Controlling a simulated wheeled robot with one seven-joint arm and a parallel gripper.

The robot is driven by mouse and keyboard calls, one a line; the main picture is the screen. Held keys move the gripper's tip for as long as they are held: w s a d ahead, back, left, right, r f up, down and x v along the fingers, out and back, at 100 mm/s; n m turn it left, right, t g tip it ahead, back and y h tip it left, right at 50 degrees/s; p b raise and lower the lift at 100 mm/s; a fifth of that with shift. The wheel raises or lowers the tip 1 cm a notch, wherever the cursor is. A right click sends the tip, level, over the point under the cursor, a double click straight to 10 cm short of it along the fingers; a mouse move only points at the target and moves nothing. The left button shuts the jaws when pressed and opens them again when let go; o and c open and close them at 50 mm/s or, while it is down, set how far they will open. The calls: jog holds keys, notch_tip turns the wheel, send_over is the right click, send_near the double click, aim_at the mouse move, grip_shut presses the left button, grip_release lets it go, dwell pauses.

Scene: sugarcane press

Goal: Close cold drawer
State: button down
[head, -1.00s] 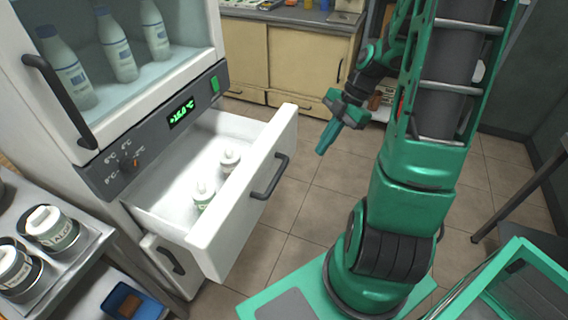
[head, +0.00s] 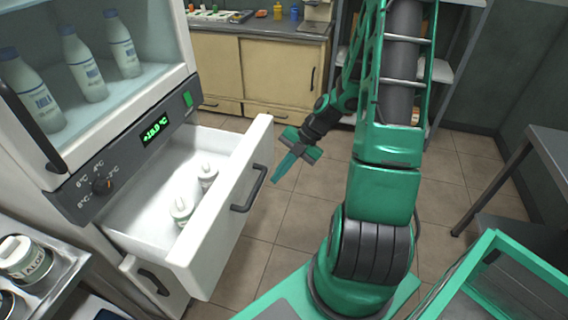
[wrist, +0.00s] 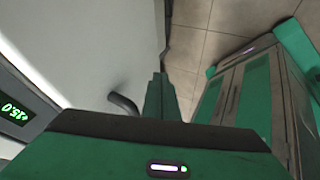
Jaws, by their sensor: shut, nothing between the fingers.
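The cold drawer (head: 222,213) is pulled out below the control panel of a white fridge (head: 190,62). It holds white bottles, one (head: 182,211) near its front and one (head: 207,177) farther back. A dark bar handle (head: 250,189) is on its front face. My gripper (head: 283,172) is shut and empty, pointing down, to the right of the drawer front and a little apart from the handle in the head view. In the wrist view my shut fingers (wrist: 160,88) are beside the dark handle (wrist: 124,103); whether they touch cannot be told.
A second, lower drawer (head: 150,285) is under the open one. A metal cart with jars (head: 25,258) stands at the lower left. Cupboards (head: 280,70) line the back. A grey table (head: 545,150) is at the right. Tiled floor before the drawer is clear.

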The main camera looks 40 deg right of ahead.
jog(key=shift+w+a+f, duration=0.2)
jog(key=shift+w+a, duration=0.55)
jog(key=shift+w, duration=0.1)
jog(key=shift+w+a+f, duration=0.15)
jog(key=shift+w+a, duration=0.6)
jog(key=shift+w, duration=0.1)
